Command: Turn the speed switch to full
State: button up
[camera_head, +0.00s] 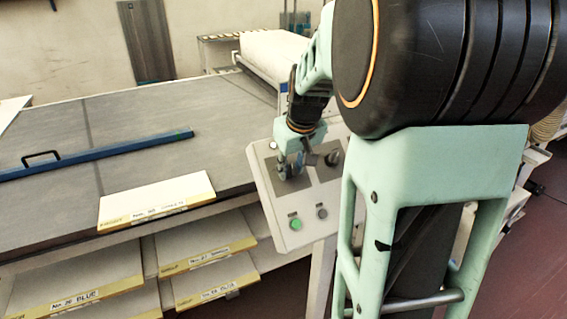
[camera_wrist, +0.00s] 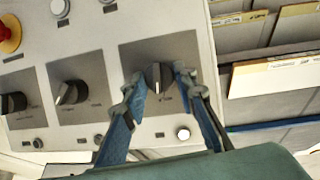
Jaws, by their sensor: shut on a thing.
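The control panel (camera_head: 262,189) is a light grey sloped box with dark plates and black rotary knobs. My gripper (camera_wrist: 157,82) has its two blue-padded fingers on either side of a black rotary knob (camera_wrist: 155,72) and is shut on it. This knob has a pale pointer line, and its plate's lettering is too small to read. Two more black knobs, a middle one (camera_wrist: 71,93) and a left one (camera_wrist: 14,103), stand beside it. In the head view my gripper (camera_head: 291,166) is at the panel's left dark plate and hides the held knob.
A red mushroom button (camera_wrist: 8,38) and white buttons (camera_wrist: 60,8) sit on the panel. A green button (camera_head: 295,224) is low on it. A grey table (camera_head: 60,125) with a blue handled bar (camera_head: 100,155) lies left. Labelled boards (camera_head: 155,200) are on the table edge and shelves.

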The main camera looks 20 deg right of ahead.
jog(key=m, duration=0.1)
jog(key=m+y, duration=0.1)
jog(key=m, duration=0.1)
jog(key=m+y, duration=0.1)
jog(key=m, duration=0.1)
jog(key=shift+d+f+b, duration=0.1)
jog(key=shift+d+b, duration=0.2)
jog(key=shift+b, duration=0.1)
jog(key=m+y, duration=0.1)
jog(key=m, duration=0.1)
jog(key=m+b, duration=0.1)
jog(key=shift+d+m+t+y, duration=0.15)
jog(key=shift+m+t+y, duration=0.15)
jog(key=shift+m+y, duration=0.1)
jog(key=shift+s+m, duration=0.1)
jog(key=shift+m, duration=0.2)
jog(key=o, duration=1.2)
jog(key=shift+c, duration=0.2)
jog(key=v, duration=1.2)
